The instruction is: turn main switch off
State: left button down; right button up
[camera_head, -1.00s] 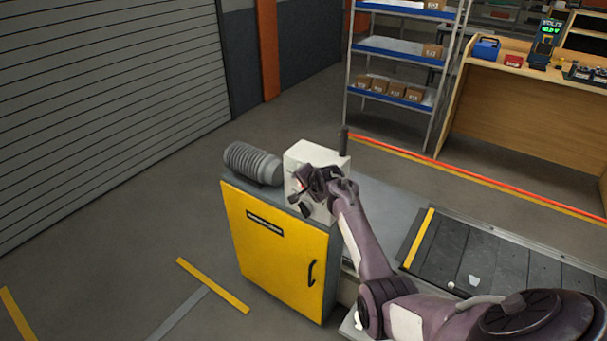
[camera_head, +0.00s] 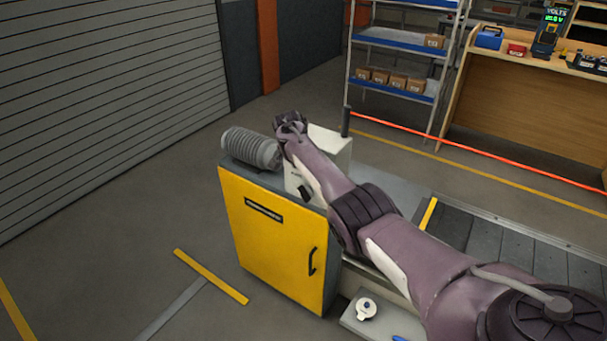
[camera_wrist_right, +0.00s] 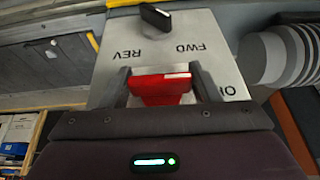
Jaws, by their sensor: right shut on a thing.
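The light grey control box (camera_head: 333,148) stands on the drive end of the conveyor. In the right wrist view its face (camera_wrist_right: 195,25) appears upside down, with the marks FWD and REV and a black selector knob (camera_wrist_right: 157,17). A red switch handle (camera_wrist_right: 160,88) sits between the two fingers of my right gripper (camera_wrist_right: 160,75), which is shut on it. A mark beside it is partly hidden by a finger. In the head view my right gripper (camera_head: 290,122) is at the box's left side, and my arm hides the red handle. My left gripper is not in view.
A yellow cabinet (camera_head: 262,235) is under the box, with a grey ribbed motor (camera_head: 250,148) to the left. A dark post (camera_head: 346,121) stands behind the box, with a red barrier line (camera_head: 470,150) running right. The slat conveyor (camera_head: 500,240) extends right. Floor at left is open.

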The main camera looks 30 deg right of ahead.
jog(key=shift+s+f+b, duration=0.1)
jog(key=shift+f+b, duration=0.05)
jog(key=shift+b, duration=0.15)
jog(key=shift+g, duration=0.3)
jog(key=o, duration=1)
jog(key=shift+a+r, duration=0.2)
jog(key=shift+r, duration=0.4)
jog(key=v, duration=0.6)
jog(key=shift+s+a+r, duration=0.1)
jog(key=shift+a+r, duration=0.1)
jog(key=shift+r, duration=0.05)
jog(key=shift+f, duration=0.1)
